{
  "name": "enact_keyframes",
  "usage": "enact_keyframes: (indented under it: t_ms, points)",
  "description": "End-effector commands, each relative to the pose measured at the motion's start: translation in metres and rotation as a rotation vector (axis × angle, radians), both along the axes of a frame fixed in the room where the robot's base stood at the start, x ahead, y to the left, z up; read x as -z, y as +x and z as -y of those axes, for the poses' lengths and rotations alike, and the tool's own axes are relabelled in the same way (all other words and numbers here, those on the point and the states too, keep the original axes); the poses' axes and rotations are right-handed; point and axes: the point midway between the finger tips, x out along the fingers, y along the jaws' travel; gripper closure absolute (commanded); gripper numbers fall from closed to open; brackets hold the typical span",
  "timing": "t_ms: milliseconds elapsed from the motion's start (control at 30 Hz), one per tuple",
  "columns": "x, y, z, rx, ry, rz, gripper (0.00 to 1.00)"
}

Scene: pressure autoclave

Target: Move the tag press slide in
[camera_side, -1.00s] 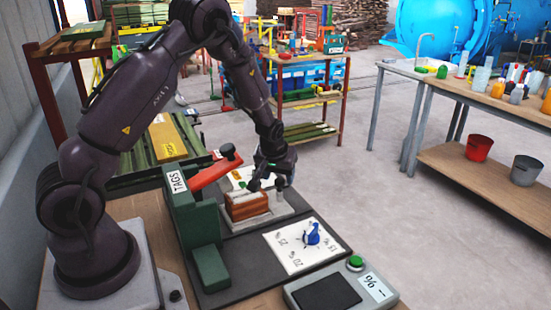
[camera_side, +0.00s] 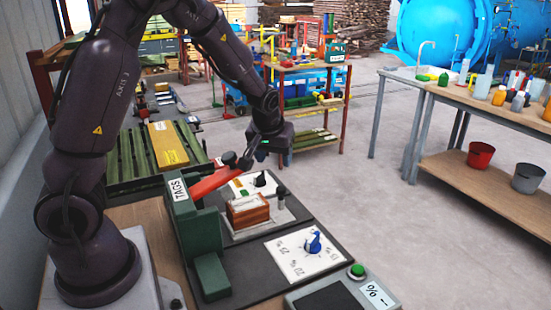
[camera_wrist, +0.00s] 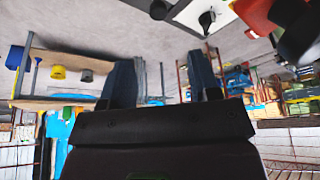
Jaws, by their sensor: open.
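The green tag press (camera_side: 205,230) with its TAGS label stands on a dark base plate in the side view. Its red lever (camera_side: 210,184) reaches out to the right and ends in a black knob (camera_side: 229,158). A reddish-brown block (camera_side: 248,211), which may be the slide, sits on a pale plate right of the press. My gripper (camera_side: 245,161) is above the block, close to the lever's knob; contact cannot be told. In the wrist view its two fingers (camera_wrist: 162,82) are apart with nothing between them. The red lever (camera_wrist: 258,14) shows there at top right.
A white panel with a black knob (camera_side: 260,180) lies behind the block, with a dark upright post (camera_side: 281,196) beside it. A dial plate with a blue knob (camera_side: 313,243) and a box with a green button (camera_side: 357,271) lie in front. Open floor lies to the right.

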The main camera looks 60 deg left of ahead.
Motion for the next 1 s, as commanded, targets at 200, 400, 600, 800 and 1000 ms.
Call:
enact_keyframes:
  t_ms: [200,400,600,800,1000]
  points:
    - [0.010,0.017,-0.048,-0.357,-0.073,-0.003,0.44]
    - [0.003,0.035,-0.058,-1.018,-0.292,0.028,0.44]
    - [-0.011,0.043,-0.041,-1.427,-0.420,0.013,0.44]
    - [-0.006,0.039,-0.036,-1.549,-0.435,0.000,0.44]
    - [0.024,0.038,-0.037,-1.550,-0.431,-0.001,0.44]
